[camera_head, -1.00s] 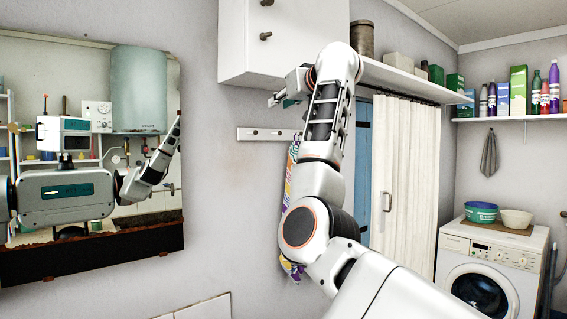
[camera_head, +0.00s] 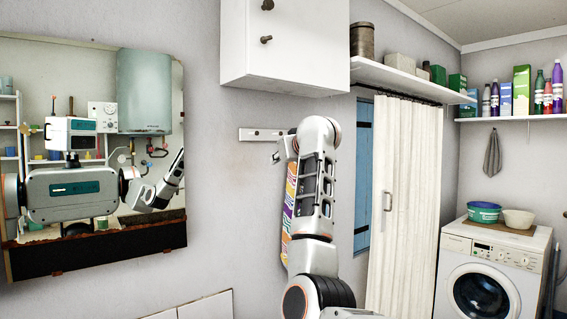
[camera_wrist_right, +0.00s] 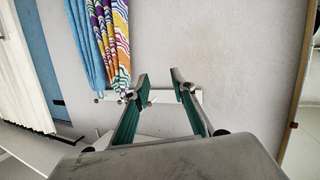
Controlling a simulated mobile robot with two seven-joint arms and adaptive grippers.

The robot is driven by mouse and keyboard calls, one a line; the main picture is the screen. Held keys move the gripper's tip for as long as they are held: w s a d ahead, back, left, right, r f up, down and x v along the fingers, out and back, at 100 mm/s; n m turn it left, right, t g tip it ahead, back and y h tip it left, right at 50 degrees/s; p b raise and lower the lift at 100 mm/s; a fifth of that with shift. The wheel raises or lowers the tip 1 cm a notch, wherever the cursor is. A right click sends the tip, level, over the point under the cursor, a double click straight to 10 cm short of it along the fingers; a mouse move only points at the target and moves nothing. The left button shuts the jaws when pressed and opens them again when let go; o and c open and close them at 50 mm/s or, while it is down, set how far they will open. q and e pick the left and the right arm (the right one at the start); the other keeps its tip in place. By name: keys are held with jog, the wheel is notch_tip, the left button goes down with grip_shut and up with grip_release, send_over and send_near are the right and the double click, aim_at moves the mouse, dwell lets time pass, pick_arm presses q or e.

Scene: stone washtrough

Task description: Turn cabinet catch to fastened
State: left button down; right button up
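The white wall cabinet (camera_head: 240,45) hangs at the top centre of the head view. Two dark knob-like fittings show on its front, an upper one (camera_head: 267,5) and a lower one (camera_head: 266,39). I cannot tell which is the catch or how it is turned. My right gripper (camera_head: 277,154) is below the cabinet, near the hook rail, partly hidden by my wrist. In the right wrist view its two fingers (camera_wrist_right: 160,82) are apart with nothing between them, in front of the rail. It is clear of the cabinet. My left gripper is not in view.
A white hook rail (camera_head: 258,134) with patterned cloth (camera_head: 291,190) hangs below the cabinet, partly behind my right arm. A shelf (camera_head: 400,78) with tins and boxes is right of the cabinet. A mirror (camera_head: 165,90) is at left. The wall between mirror and cabinet is clear.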

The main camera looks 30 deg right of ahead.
jog(key=shift+f, duration=0.45)
